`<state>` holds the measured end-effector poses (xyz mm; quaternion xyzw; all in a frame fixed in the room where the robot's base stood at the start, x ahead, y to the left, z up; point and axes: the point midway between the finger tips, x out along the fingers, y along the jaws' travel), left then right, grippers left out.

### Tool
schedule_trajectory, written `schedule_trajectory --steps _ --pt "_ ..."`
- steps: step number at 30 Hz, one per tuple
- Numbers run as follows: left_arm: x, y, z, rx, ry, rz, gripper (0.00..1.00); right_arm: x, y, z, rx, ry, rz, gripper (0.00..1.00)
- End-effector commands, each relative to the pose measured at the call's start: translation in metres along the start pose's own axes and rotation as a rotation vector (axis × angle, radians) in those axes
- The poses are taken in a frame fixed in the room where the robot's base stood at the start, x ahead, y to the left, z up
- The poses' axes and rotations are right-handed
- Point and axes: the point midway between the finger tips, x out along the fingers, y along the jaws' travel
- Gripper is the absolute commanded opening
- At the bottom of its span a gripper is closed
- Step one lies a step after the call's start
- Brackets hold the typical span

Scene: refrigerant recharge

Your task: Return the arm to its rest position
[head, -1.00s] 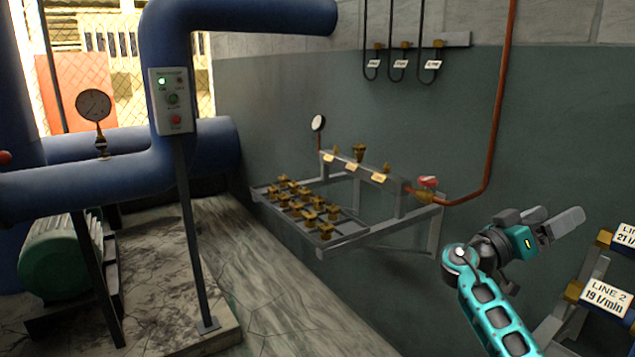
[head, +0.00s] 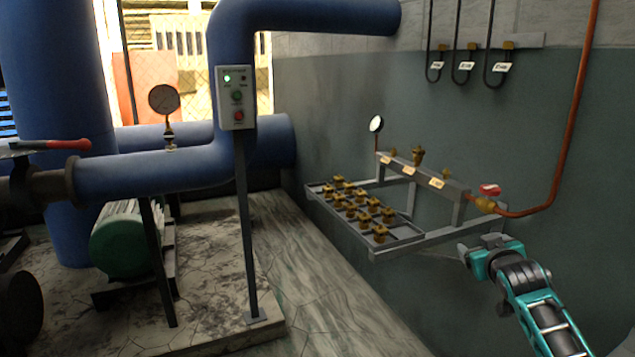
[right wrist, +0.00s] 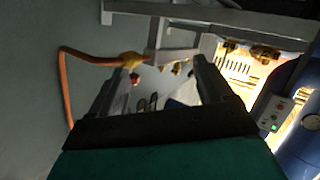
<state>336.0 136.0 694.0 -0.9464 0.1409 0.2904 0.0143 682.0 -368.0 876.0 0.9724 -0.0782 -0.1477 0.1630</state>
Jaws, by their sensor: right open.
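My right gripper (head: 480,245) is in the lower right of the head view, just in front of the right end of the wall rack. In the right wrist view its two fingers (right wrist: 158,68) are spread apart with nothing held between them. My teal right arm reaches up to it from the bottom right corner. My left gripper is in neither view.
A grey wall rack holds a tray (head: 375,248) of several brass fittings and a manifold (head: 425,178) with a red-handled valve (head: 490,190). A copper pipe (head: 575,110) rises beside it. A control box (head: 236,97) stands left. The floor (head: 340,315) between is clear.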

Motion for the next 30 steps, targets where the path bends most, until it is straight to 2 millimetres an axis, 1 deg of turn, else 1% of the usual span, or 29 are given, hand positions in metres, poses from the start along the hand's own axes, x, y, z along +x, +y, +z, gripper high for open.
schedule_trajectory --steps 1,2,3,8,9,11,12,14,15,17,18,20,21,23,24,27,30 --pt "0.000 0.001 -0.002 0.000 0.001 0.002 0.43 0.000 -0.007 -0.007 0.020 0.036 -0.037 0.80" --pt "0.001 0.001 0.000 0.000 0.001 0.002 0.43 -0.001 -0.015 -0.003 0.027 0.046 -0.057 0.80" --pt "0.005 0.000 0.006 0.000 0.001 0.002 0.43 -0.007 -0.032 0.021 0.017 0.027 -0.077 0.80" --pt "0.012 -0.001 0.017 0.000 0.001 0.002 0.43 -0.032 -0.082 0.074 0.007 -0.005 -0.148 0.80" --pt "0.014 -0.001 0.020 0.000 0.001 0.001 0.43 -0.040 -0.095 0.088 0.007 -0.014 -0.168 0.80" --pt "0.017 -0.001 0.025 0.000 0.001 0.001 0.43 -0.053 -0.115 0.111 0.008 -0.030 -0.199 0.80" --pt "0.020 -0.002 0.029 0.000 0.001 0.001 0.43 -0.064 -0.129 0.127 0.010 -0.041 -0.223 0.80" --pt "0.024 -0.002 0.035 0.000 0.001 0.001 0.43 -0.084 -0.152 0.153 0.016 -0.059 -0.261 0.80" --pt "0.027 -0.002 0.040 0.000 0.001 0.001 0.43 -0.099 -0.168 0.171 0.023 -0.073 -0.288 0.80" --pt "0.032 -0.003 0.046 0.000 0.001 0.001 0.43 -0.124 -0.190 0.197 0.036 -0.094 -0.328 0.80" --pt "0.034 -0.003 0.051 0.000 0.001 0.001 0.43 -0.141 -0.204 0.212 0.047 -0.108 -0.354 0.80" --pt "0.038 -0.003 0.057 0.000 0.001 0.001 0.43 -0.167 -0.222 0.232 0.065 -0.129 -0.389 0.80" --pt "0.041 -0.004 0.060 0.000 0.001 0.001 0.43 -0.184 -0.232 0.243 0.079 -0.142 -0.409 0.80" --pt "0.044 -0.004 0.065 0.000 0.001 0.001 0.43 -0.207 -0.244 0.257 0.099 -0.161 -0.436 0.80" --pt "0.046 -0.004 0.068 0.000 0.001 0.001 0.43 -0.222 -0.251 0.265 0.112 -0.173 -0.452 0.80" --pt "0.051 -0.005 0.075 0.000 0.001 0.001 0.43 -0.254 -0.265 0.280 0.146 -0.200 -0.485 0.80" --pt "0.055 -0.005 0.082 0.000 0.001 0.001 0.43 -0.283 -0.274 0.292 0.179 -0.226 -0.509 0.80"
